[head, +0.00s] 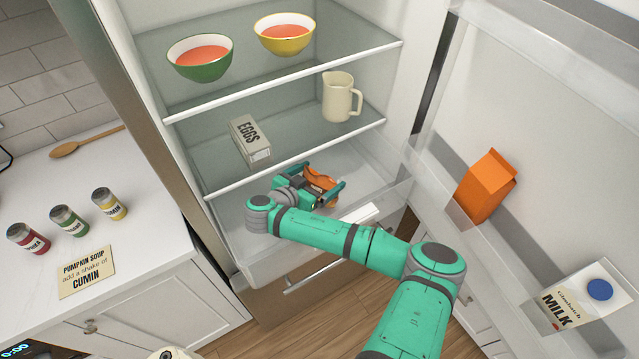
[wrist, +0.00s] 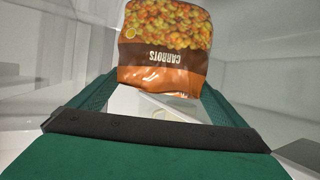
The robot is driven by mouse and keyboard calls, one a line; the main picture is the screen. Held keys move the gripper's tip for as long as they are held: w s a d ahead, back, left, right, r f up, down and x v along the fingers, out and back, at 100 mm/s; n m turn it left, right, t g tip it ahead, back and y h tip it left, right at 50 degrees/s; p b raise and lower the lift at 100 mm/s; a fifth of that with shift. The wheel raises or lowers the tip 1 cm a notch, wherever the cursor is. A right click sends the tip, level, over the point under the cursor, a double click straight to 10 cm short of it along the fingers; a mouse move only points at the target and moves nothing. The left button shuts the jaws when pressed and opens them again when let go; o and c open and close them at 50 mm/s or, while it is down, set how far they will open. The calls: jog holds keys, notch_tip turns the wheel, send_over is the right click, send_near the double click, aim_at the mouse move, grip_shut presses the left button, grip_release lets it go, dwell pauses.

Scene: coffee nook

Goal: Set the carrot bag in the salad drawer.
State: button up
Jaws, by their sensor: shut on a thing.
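The carrot bag (wrist: 165,45) is an orange-brown packet with a printed carrot picture and the word CARROTS, upside down in the wrist view. My gripper (head: 325,188) is shut on it; the fingers (wrist: 160,95) reach to either side of the bag in the wrist view. In the head view the bag (head: 318,180) shows as a small orange patch, mostly hidden by my gripper. The salad drawer (head: 260,262) is a clear bin at the bottom of the fridge, pulled out. My gripper and bag are over it; whether the bag touches its floor I cannot tell.
The shelf above holds an egg box (head: 250,140) and a cream jug (head: 341,97). A green bowl (head: 200,68) and a yellow bowl (head: 284,42) stand higher. The open door at right holds an orange carton (head: 486,186) and a milk carton (head: 585,296).

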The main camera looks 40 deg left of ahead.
aim_at(317, 185)
jog(key=shift+f, duration=1.45)
jog(key=shift+f, duration=0.1)
jog(key=o, duration=1.3)
jog(key=v, duration=1.2)
